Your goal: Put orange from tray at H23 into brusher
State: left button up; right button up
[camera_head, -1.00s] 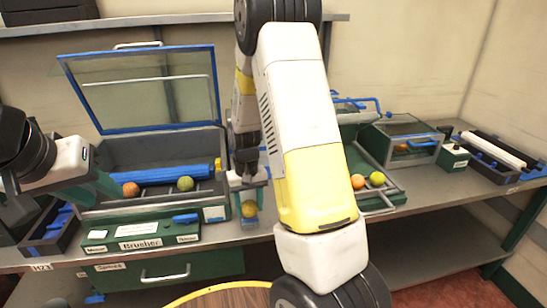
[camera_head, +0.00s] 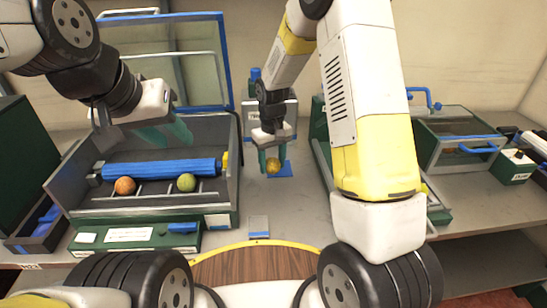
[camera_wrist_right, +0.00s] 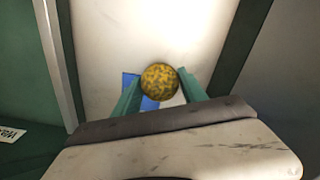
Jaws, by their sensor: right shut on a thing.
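The brusher (camera_head: 70,190) is an open box with a raised blue-framed lid and a blue roller (camera_head: 160,169). An orange fruit (camera_head: 125,185) and a greenish fruit (camera_head: 186,182) lie on its rails. My left gripper (camera_head: 167,137) is above the brusher's back part, fingers apart and empty. My right gripper (camera_head: 272,162) is shut on a mottled yellow fruit (camera_head: 273,166), right of the brusher; the fruit also shows between the fingers in the right wrist view (camera_wrist_right: 160,82). The dark tray at H23 (camera_head: 22,246) is at the left; its inside is mostly hidden.
A blue pad (camera_head: 285,173) lies under the held fruit. A small clear-topped piece (camera_head: 259,227) sits at the table's front. Green-framed equipment (camera_head: 440,150) stands right of my right arm. A round wooden surface (camera_head: 250,268) is in front.

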aim_at(272, 183)
jog(key=shift+f, duration=2.5)
jog(key=o, duration=1.4)
jog(key=shift+f, duration=0.1)
